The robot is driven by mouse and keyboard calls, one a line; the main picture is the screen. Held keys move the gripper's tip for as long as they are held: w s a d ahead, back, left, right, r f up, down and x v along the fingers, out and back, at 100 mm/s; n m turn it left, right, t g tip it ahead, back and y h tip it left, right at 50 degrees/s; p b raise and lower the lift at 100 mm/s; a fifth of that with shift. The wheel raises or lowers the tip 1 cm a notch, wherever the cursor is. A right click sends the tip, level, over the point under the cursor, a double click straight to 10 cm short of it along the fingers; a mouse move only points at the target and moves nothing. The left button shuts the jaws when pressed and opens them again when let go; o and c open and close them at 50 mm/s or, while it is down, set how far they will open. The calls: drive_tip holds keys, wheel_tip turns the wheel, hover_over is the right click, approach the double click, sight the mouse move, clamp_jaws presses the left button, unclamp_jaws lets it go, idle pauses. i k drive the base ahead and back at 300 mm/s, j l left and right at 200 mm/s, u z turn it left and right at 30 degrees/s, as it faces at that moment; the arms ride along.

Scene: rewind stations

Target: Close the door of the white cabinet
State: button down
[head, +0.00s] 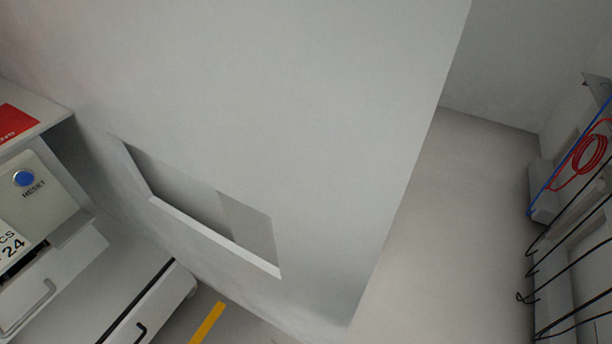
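No cabinet door shows clearly enough for me to name it as the white cabinet's. At the lower left are two white fronts with dark-edged or grey handles: a drawer-like front (50,280) and a second white front (150,305) with a black handle, cut off by the bottom edge. I cannot tell whether either is the cabinet's door. My gripper is not in view.
A large pale wall (290,100) with a recessed opening (190,195) fills the middle. A blue RESET button (23,178) is at left. A yellow stripe (208,322) marks the floor. Bare floor (450,220) lies right of the wall, before a red cable coil (588,155) and black hooks.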

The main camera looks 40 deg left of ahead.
sight(315, 117)
drive_tip(key=i+l+u, duration=0.15)
drive_tip(key=i, duration=0.4)
drive_tip(key=i+l+u, duration=0.15)
drive_tip(key=i, duration=0.4)
drive_tip(key=i+j+u, duration=0.1)
drive_tip(key=i+u, duration=0.35)
drive_tip(key=i+l+u, duration=0.1)
drive_tip(key=i+u, duration=0.4)
drive_tip(key=i+l+u, duration=0.25)
drive_tip(key=i+u, duration=0.35)
drive_tip(key=u, duration=2.65)
